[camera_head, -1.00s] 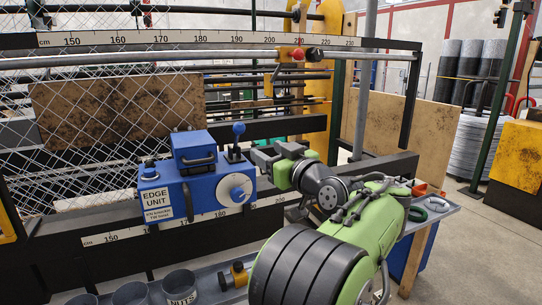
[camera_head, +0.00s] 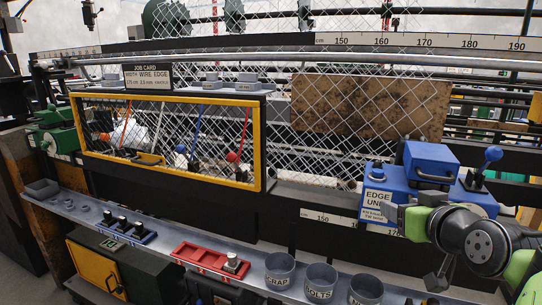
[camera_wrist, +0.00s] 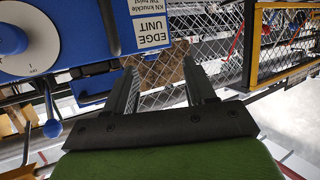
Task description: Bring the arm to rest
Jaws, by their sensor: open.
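My gripper (camera_wrist: 160,92) shows in the wrist view with its two dark fingers apart and nothing between them. In the head view my gripper (camera_head: 390,213) is at the lower right, in front of the blue edge unit (camera_head: 403,183), and its wrist covers part of that unit. In the wrist view the blue edge unit (camera_wrist: 84,62) with its white label and white dial fills the upper left, beside the fingers. I cannot tell whether the gripper touches it.
A yellow-framed guard (camera_head: 266,145) stands left on the machine. A grey shelf (camera_head: 240,262) along the front holds a scrap cup (camera_head: 280,270), other cups, a red tray (camera_head: 205,258) and a blue tray (camera_head: 125,230). Chain-link mesh (camera_head: 240,60) hangs behind.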

